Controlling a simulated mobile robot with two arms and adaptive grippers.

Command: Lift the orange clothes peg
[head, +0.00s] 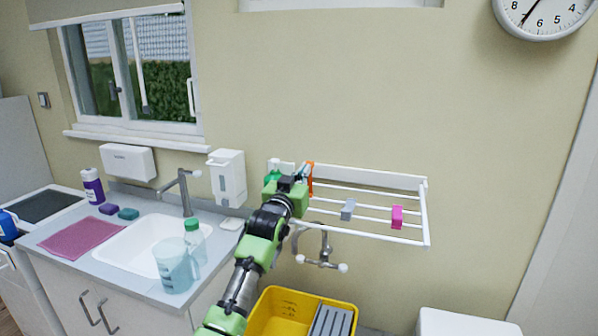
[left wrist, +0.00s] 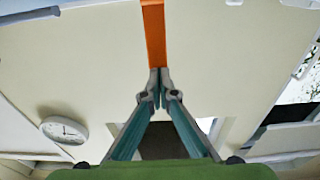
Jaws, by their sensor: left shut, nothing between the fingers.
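The orange clothes peg (head: 310,179) is on the left part of the white wall rack (head: 427,213), partly hidden behind my left gripper (head: 298,174). In the left wrist view the peg (left wrist: 154,35) is an upright orange strip at the top middle. My left gripper (left wrist: 159,82) is shut and empty there, its fingertips together right at the peg's lower end in the picture. I cannot tell whether they touch it. My right gripper is in neither view.
A grey peg (head: 348,209) and a pink peg (head: 397,217) sit further right on the rack. Below are a wall tap (head: 322,258) and a yellow tub (head: 273,315). A sink counter with a jug (head: 174,268) stands left.

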